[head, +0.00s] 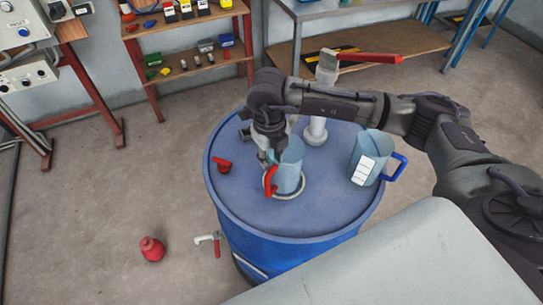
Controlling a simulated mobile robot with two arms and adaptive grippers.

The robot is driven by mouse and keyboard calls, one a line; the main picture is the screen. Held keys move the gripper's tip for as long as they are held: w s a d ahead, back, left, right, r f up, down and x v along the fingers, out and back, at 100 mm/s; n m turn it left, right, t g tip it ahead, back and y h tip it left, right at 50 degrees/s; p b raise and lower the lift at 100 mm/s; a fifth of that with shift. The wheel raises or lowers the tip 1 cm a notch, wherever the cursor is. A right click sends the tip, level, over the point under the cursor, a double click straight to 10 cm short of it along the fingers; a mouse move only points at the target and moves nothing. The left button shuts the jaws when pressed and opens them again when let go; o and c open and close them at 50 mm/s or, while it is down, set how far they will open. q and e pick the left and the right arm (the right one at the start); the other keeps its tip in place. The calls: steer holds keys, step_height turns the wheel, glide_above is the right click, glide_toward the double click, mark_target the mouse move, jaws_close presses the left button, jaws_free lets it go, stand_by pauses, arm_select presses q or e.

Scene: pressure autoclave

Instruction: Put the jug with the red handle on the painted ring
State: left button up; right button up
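The clear bluish jug with the red handle (290,167) stands upright on the blue drum lid, its red handle (270,181) facing left. A pale painted ring (291,196) shows as an arc around the front and right of the jug's base; the rest is hidden by the jug. My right gripper (270,157) points down at the jug's left rim, just above the red handle. Its fingers are dark and small, and I cannot tell whether they are closed on the handle. My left gripper is out of view.
A second jug with a blue handle (366,158) stands on the lid's right side. A pale valve with a red lever (317,128) rises behind. A small red object (222,166) lies on the lid's left. A red bottle (152,249) stands on the floor.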

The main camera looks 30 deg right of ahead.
steer(key=shift+r+p, duration=0.35)
steer(key=shift+r, duration=0.1)
step_height(320, 180, up, 12)
steer(key=p, duration=0.6)
steer(key=shift+a+r+p, duration=0.15)
steer(key=shift+p, duration=0.25)
